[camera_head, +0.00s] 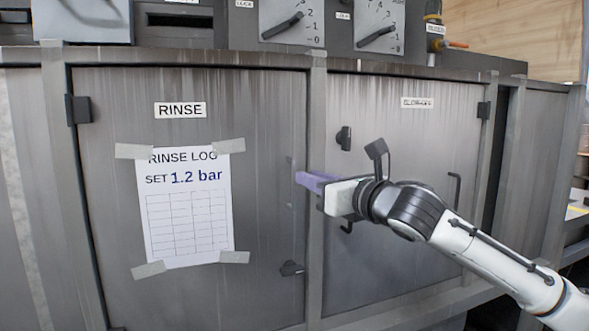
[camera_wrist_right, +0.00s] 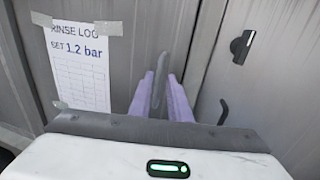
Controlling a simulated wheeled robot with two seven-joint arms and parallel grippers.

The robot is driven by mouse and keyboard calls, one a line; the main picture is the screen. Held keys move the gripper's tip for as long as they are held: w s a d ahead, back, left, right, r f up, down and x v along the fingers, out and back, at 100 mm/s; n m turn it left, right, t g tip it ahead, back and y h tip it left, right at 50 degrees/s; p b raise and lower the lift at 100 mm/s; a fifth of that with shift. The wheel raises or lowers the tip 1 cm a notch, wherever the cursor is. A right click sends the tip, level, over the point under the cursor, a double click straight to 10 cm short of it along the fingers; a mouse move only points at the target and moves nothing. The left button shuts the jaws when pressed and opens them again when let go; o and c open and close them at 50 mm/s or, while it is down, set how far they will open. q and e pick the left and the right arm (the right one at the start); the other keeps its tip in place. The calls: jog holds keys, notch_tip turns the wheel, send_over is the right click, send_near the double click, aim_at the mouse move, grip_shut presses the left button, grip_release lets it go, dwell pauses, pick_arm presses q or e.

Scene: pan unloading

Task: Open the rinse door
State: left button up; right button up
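The rinse door (camera_head: 255,115) is the left cabinet door, with a "RINSE" label (camera_head: 180,110) and a taped paper log sheet (camera_head: 188,215). It looks closed, flush with its frame. A dark latch (camera_head: 290,268) low on its right side lies about horizontal. My right gripper (camera_head: 308,180) is at the door's right edge. In the right wrist view its two purple fingers (camera_wrist_right: 163,98) stand either side of a grey upright bar (camera_wrist_right: 160,82), apparently the door handle. Whether they press on it is unclear. My left gripper is out of view.
To the right is a second door (camera_head: 390,110) with an upright dark knob (camera_head: 345,138) and a dark bar (camera_head: 455,190). A black hinge (camera_head: 78,110) is on the rinse door's left. Control dials (camera_head: 290,22) sit above the doors.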

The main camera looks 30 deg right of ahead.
aim_at(294, 173)
jog(key=w+p, duration=0.1)
jog(key=w, duration=0.6)
jog(key=shift+w+d, duration=0.15)
jog(key=shift+w, duration=0.05)
grip_shut()
